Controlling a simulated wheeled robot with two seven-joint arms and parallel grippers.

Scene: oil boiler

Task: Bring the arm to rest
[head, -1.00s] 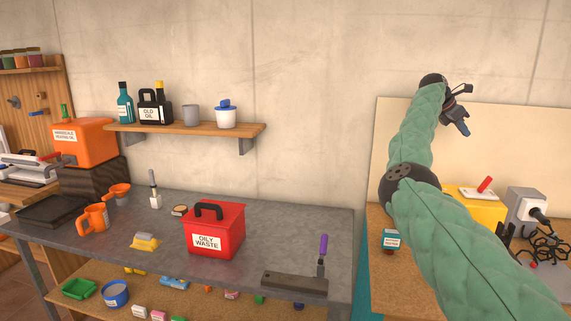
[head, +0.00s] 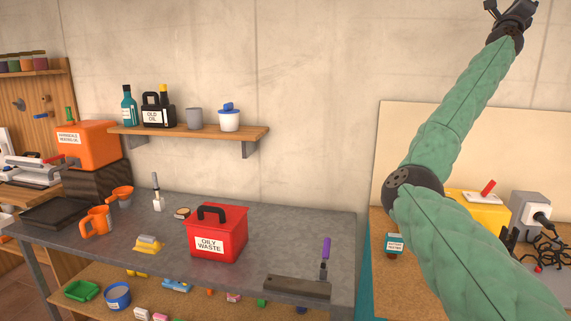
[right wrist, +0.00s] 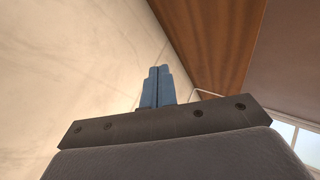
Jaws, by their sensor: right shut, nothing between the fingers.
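My right arm (head: 435,160), in a green padded sleeve, rises from the lower right of the head view and reaches up past the top edge. Its wrist (head: 512,18) is at the top right, and the fingers are out of the head view. In the right wrist view my right gripper (right wrist: 158,85) shows two blue fingers pressed together, shut and empty. It points toward the pale wall and the wooden ceiling (right wrist: 215,50), touching nothing. My left gripper is not in view.
A grey bench (head: 130,255) carries a red oily waste bin (head: 217,240), orange jugs and a purple-handled tool (head: 325,248). A wall shelf (head: 190,132) holds bottles and cups. At right, a wooden table holds a yellow box (head: 475,207) and a grey device (head: 528,208). Air around the wrist is clear.

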